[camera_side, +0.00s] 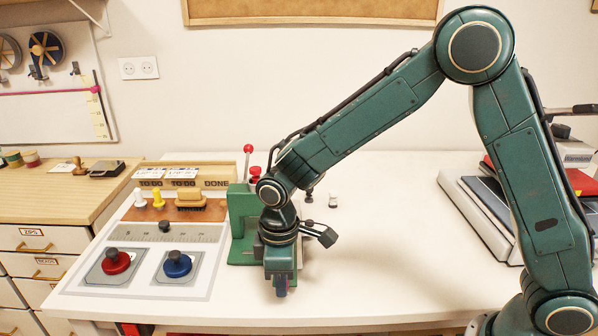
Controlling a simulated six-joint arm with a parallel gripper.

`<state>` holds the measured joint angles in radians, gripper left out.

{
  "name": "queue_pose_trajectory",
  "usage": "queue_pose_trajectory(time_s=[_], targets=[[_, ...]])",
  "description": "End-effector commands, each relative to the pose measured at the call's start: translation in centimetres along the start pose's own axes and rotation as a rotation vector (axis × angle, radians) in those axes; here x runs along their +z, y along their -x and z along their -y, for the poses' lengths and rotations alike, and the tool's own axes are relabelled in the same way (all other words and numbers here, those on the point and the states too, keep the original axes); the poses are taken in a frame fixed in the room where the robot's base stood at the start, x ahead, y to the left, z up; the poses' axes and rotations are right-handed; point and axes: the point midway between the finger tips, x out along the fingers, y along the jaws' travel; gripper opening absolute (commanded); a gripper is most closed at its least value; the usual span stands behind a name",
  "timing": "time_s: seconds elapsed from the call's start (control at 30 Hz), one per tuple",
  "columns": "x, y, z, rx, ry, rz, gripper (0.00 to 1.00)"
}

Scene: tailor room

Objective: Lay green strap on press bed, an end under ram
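The press (241,212) is a green machine with a red-balled lever, standing on the white table left of centre. Its green base (240,254) shows at the lower left. My wrist and gripper cover the right part of the press, so the bed and the ram are mostly hidden. My gripper (281,288) points down in front of the press, low over the table. Its fingers are small and seen nearly edge-on, so I cannot tell whether they are open or hold anything. I cannot make out a green strap anywhere in view.
A wooden tray (228,172) marked TO DO and DONE stands behind. A heat press (470,205) is at right. The table's middle is clear.

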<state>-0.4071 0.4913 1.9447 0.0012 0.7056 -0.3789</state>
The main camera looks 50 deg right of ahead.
Motion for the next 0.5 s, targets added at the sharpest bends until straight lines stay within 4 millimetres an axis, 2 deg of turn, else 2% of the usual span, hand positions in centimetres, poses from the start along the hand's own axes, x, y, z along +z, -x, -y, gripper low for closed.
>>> queue_pose_trajectory(time_s=[0.03, 0.1, 0.5], targets=[[0.01, 0.0, 0.0, 0.0, 0.0, 0.0, 0.32], [0.01, 0.01, 0.0, 0.0, 0.0, 0.0, 0.42], [-0.03, 0.32, -0.01, 0.001, 0.0, -0.001, 0.42]])
